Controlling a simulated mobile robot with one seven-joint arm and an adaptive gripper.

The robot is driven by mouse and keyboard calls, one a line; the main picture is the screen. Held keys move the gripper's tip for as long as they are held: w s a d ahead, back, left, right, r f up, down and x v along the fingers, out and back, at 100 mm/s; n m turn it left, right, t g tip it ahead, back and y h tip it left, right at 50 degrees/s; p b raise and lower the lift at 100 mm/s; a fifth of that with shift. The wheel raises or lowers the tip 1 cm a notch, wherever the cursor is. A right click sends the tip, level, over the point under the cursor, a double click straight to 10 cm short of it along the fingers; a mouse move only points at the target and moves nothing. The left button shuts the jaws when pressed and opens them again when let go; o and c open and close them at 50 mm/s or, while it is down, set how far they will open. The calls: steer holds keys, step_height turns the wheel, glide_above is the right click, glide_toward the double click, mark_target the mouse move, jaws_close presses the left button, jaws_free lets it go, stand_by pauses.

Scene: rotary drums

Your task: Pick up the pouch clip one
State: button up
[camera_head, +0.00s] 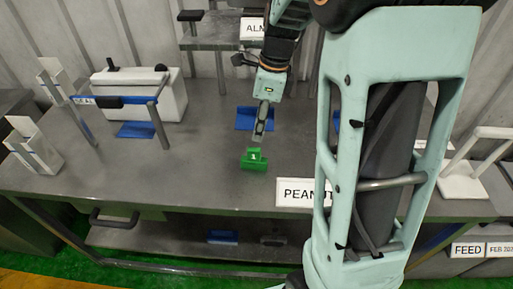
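A small green clip with a white "1" on it (254,160) rests on the grey table, just left of the table's middle. My gripper (258,136) points down just above and behind it, with its tips close to the clip's top edge. I cannot tell whether the tips touch the clip. The fingers show as one narrow dark shape, so their opening is hidden.
A blue piece (243,118) lies behind my gripper. A white box (170,95) behind a blue-railed frame (160,125) stands at left. A "PEANUT"-like sign (296,192) is partly hidden by my arm.

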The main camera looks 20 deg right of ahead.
mark_target(254, 149)
steer(key=f, duration=0.3)
steer(key=a+f, duration=0.1)
steer(key=f, duration=0.6)
steer(key=shift+w+a+f+b, duration=0.15)
steer(key=shift+a+b, duration=0.15)
steer(key=shift+c, duration=0.3)
jaws_close()
